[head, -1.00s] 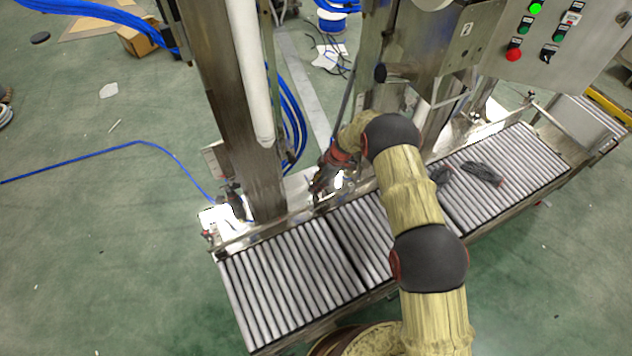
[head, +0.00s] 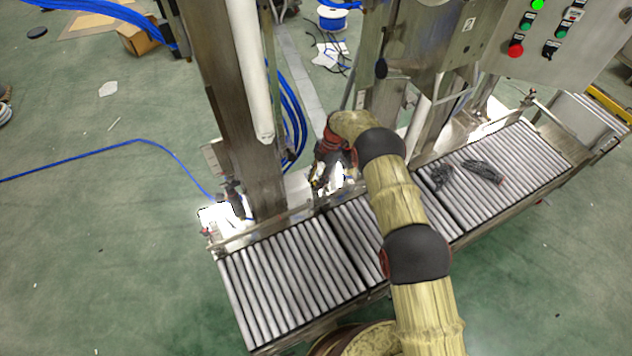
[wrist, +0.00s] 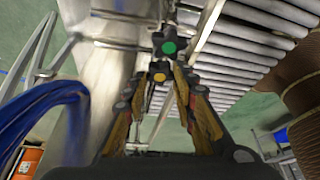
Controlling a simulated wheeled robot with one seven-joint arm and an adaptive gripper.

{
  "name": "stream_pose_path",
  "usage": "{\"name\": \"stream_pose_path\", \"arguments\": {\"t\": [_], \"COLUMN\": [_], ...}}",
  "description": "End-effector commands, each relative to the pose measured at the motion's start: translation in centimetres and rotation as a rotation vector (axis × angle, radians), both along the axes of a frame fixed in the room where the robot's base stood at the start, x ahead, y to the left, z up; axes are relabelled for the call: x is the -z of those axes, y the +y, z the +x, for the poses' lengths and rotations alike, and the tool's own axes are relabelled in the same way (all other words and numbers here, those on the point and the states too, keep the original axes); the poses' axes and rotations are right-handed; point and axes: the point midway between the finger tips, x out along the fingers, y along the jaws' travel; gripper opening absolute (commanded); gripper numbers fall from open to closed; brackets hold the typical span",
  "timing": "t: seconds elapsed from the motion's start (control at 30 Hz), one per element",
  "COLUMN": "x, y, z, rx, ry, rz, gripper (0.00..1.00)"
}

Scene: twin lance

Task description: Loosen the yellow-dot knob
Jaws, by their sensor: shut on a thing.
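The yellow-dot knob (wrist: 159,78) is a dark knob with a yellow dot on its face, in the middle of the wrist view. My gripper (wrist: 160,72) is shut on it, with one finger on each side. A second dark, lobed knob with a green dot (wrist: 169,46) is just beyond it, outside the fingers. In the head view my gripper (head: 317,184) is at the machine's frame behind the conveyor, and the held knob cannot be made out there.
The roller conveyor (head: 290,265) runs in front of the frame, with dark items (head: 483,171) on its right part. A steel column (head: 235,110) stands left of my gripper. Blue hoses (wrist: 40,115) hang at the left in the wrist view.

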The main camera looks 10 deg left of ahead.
Motion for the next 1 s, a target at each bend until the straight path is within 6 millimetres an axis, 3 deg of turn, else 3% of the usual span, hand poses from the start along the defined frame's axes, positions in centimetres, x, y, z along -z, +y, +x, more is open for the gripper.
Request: {"name": "stream_pose_path", "arguments": {"t": [0.67, 0.7, 1.0], "x": [-0.08, -0.08, -0.04], "y": [0.03, 0.03, 0.02], "z": [0.15, 0.14, 0.07], "rx": [-0.058, -0.058, -0.058], "ry": [-0.003, -0.003, -0.002], "rz": [0.001, 0.001, 0.000], "gripper": [0.02, 0.29, 0.45]}}
